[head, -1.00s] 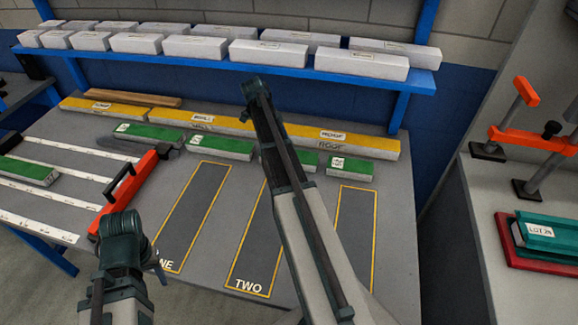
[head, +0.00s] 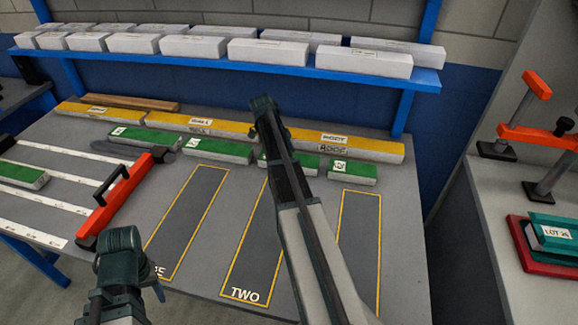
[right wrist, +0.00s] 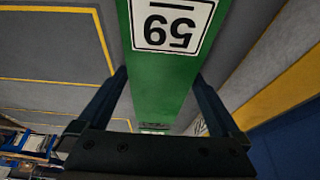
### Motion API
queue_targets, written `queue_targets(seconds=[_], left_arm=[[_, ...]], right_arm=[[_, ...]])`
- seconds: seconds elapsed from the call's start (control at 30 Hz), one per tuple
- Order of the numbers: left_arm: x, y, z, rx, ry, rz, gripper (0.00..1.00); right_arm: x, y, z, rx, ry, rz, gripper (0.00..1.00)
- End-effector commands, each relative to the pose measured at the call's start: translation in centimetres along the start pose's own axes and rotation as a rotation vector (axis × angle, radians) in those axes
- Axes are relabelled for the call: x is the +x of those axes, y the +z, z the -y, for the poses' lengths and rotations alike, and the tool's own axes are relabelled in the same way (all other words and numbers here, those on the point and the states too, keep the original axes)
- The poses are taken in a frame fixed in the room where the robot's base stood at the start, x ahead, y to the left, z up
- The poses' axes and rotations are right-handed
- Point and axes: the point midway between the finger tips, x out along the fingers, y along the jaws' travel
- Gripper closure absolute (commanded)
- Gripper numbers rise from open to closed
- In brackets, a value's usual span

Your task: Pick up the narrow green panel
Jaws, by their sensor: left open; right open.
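Green-topped panels lie in a row on the grey table: one at the left (head: 130,136), one beside it (head: 215,149), one partly hidden behind my right arm (head: 305,166), and one at the right end (head: 353,177). I cannot tell from this view which is narrowest. My right gripper (right wrist: 160,76) is open in the right wrist view, its fingers on either side of a green panel labelled 59 (right wrist: 155,70); contact is unclear. In the head view the right jaws are hidden. My left gripper (head: 154,284) is open and empty at the table's front left; its fingertips barely show.
Long yellow panels (head: 225,131) lie behind the row. A shelf of white boxes (head: 360,62) stands at the back. An orange clamp bar (head: 115,203) lies at the left beside white strips. Yellow-outlined slots (head: 250,250) in front are empty.

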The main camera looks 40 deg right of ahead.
Motion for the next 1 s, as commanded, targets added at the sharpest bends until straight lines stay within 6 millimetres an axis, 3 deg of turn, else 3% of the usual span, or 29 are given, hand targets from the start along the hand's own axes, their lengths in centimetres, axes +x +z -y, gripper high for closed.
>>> queue_targets(seconds=[0.1,0.53,0.83,1.0], left_arm=[[-0.1,0.0,0.0,0.0,0.0,0.0,0.5],[-0.1,0.0,0.0,0.0,0.0,0.0,0.5],[-0.3,0.0,0.0,0.0,0.0,0.0,0.5],[-1.4,0.1,0.1,0.0,0.0,0.0,0.5]], right_arm=[[-0.1,0.0,0.0,0.0,0.0,0.0,0.04],[-0.1,0.0,0.0,0.0,0.0,0.0,0.78],[-0.3,-0.1,0.0,0.0,0.0,0.0,0.79],[-1.3,-0.5,0.0,0.0,0.0,0.0,0.79]])
